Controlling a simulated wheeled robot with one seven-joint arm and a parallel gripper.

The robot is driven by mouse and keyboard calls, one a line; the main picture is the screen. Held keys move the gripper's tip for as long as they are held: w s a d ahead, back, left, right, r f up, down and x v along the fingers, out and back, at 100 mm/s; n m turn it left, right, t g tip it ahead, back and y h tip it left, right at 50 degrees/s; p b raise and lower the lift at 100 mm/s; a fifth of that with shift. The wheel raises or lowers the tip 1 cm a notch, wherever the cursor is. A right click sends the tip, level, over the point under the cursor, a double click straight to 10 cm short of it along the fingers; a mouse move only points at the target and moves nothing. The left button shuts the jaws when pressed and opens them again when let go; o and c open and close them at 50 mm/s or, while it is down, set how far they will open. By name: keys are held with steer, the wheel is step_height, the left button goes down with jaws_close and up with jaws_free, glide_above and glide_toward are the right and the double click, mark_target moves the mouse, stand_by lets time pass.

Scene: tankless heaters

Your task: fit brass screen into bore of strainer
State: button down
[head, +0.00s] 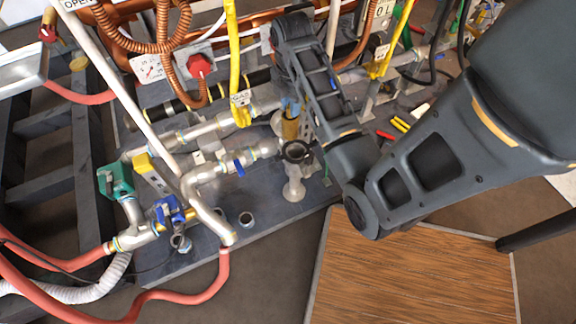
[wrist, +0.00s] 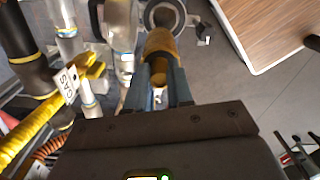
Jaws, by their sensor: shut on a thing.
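My gripper (wrist: 158,78) is shut on the brass screen (wrist: 161,45), a golden-brown cylinder held between its two blue-grey fingers. In the head view the brass screen (head: 290,129) stands roughly upright below my gripper (head: 289,110). The strainer is a grey metal body (head: 294,186) with a dark round opening (head: 297,151) facing up. The strainer's ring also shows in the wrist view (wrist: 178,25), just beyond the screen's far end. The screen's lower end is close to the opening's rim; I cannot tell whether it touches or has entered.
A yellow pipe with a GAS tag (head: 240,98) hangs close to the left of my gripper. A wooden panel (head: 410,275) lies at lower right. Yellow-handled tools (head: 401,124) lie at the right.

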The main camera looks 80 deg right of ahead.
steer(key=shift+s+d+f, duration=0.15)
steer(key=shift+s+d, duration=0.05)
steer(key=shift+s, duration=0.55)
steer(key=shift+s+f, duration=0.25)
steer(key=b, duration=0.5)
glide_toward(297, 145)
steer(key=a+f, duration=0.1)
steer(key=f, duration=0.1)
steer(key=a+f, duration=0.1)
steer(key=f, duration=0.2)
steer(key=shift+s+a+f, duration=0.25)
steer(key=shift+a+f, duration=0.05)
steer(key=shift+a, duration=0.1)
steer(key=shift+f, duration=0.15)
steer(key=c, duration=1)
jaws_free()
